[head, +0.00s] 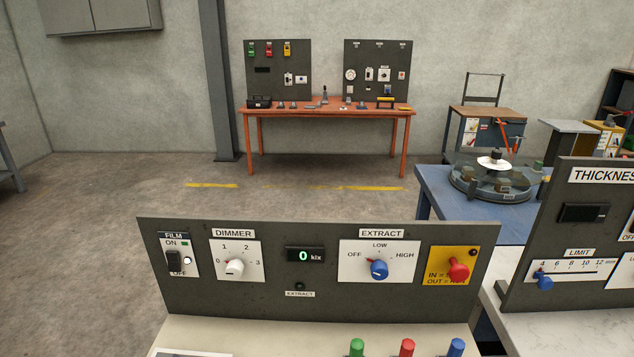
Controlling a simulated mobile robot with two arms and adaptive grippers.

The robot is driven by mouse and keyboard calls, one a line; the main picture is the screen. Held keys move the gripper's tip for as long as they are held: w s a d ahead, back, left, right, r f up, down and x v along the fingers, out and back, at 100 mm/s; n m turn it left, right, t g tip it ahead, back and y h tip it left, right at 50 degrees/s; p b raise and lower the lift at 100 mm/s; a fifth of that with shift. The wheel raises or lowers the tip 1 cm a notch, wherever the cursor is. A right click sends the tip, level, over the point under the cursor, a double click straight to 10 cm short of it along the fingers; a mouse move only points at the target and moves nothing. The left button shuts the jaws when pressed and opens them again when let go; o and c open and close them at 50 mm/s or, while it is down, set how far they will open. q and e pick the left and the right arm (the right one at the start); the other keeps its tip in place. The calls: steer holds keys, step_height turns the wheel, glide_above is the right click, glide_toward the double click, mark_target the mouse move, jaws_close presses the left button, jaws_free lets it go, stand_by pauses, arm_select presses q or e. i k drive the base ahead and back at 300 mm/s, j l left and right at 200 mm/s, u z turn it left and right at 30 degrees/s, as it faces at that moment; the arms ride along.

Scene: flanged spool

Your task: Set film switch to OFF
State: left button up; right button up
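The film switch (173,262) is a small black switch on a white plate at the left end of a dark grey panel (330,304) in the head view. The plate carries the label FILM, with ON above the switch and OFF below it. The switch's lower end partly covers the OFF lettering. A small green mark (186,243) shows beside ON, and a small pale round spot (187,261) is right of the switch. The switch is too small to tell its position surely. Neither of my grippers is in view.
Right of the switch are a dimmer knob (235,267), a display reading 0 klx (304,255), a blue extract knob (379,268) and a red button (458,268). Green, red and blue pegs (407,348) stand in front. A second panel (545,225) stands at the right.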

mark_target(173, 262)
steer(key=k+j+z, duration=0.2)
steer(key=j, duration=0.3)
steer(key=k+j+z, duration=0.2)
steer(key=k+j, duration=0.15)
steer(key=k+j+z, duration=0.15)
steer(key=k+j, duration=0.2)
steer(key=j, duration=0.15)
